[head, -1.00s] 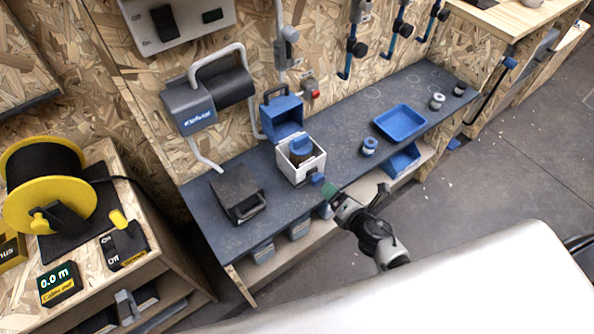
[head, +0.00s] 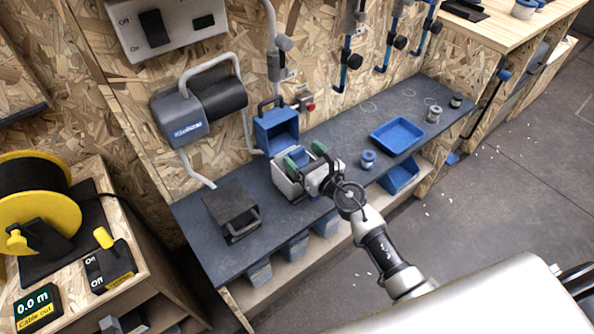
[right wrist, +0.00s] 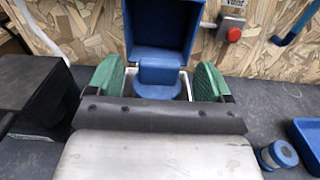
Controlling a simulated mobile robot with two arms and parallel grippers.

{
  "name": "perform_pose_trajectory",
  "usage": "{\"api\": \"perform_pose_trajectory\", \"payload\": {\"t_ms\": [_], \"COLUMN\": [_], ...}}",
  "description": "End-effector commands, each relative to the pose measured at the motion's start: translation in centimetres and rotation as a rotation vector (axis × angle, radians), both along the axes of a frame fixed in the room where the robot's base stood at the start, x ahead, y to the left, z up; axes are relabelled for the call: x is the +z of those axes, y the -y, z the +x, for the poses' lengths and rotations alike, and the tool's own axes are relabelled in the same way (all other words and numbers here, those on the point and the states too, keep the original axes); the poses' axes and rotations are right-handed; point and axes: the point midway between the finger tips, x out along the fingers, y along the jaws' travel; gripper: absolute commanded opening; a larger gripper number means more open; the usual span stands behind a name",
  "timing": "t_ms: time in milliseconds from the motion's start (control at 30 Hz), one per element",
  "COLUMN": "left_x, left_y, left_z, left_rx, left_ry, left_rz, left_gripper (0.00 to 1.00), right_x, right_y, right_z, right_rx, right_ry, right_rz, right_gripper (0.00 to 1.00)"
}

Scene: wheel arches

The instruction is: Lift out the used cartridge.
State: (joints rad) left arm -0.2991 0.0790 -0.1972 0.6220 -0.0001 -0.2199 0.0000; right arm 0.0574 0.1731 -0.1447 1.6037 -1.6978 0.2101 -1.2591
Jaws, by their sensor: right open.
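The used cartridge (right wrist: 158,78) has a blue top and stands in a white box-shaped housing (head: 283,184) on the dark bench. The housing's blue lid (head: 277,130) is swung up; it also shows in the right wrist view (right wrist: 160,28). My right gripper (head: 304,157) is open over the housing, with green fingertips. In the right wrist view the fingers (right wrist: 155,82) stand on either side of the cartridge top, apart from it as far as I can see. The cartridge's lower part is hidden. My left gripper is not in view.
A small blue-and-white cartridge (head: 368,159) stands right of the housing, near a blue tray (head: 398,135). Two small cylinders stand at the bench's far right. A dark box with a handle (head: 232,210) sits left. A red button (head: 309,106) is on the wall behind.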

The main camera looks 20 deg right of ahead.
Motion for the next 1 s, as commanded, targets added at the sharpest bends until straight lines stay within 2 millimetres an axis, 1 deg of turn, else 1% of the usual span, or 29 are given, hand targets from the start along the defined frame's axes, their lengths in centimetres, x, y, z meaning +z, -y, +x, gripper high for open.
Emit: {"api": "perform_pose_trajectory", "payload": {"t_ms": [33,100,200,467,567,900,967,1000], "left_x": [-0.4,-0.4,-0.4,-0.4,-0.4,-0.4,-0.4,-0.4], "left_y": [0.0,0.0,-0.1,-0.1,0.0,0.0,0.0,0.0], "left_z": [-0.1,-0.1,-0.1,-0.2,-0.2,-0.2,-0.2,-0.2], "left_rx": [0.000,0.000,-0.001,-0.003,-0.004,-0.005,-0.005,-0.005], "left_ry": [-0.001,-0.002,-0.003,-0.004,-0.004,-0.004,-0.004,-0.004], "left_rz": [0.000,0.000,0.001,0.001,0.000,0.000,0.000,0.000], "left_gripper": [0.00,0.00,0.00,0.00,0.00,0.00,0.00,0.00], "right_x": [-0.2,-0.1,-0.2,-0.2,-0.2,-0.2,-0.2,-0.1], "right_y": [-0.3,-0.6,-0.9,-1.0,-1.0,-1.0,-1.0,-1.0], "right_z": [0.9,1.8,2.6,2.8,2.8,2.8,2.8,2.8], "right_rx": [-0.001,-0.001,0.000,0.000,0.000,-0.001,-0.001,-0.001], "right_ry": [0.002,0.002,0.000,-0.001,-0.001,0.000,-0.001,0.002], "right_rz": [0.003,0.003,0.002,0.001,0.001,0.001,0.002,0.002], "right_gripper": [0.81,0.81,0.81,0.81,0.67,0.15,0.06,0.04]}}
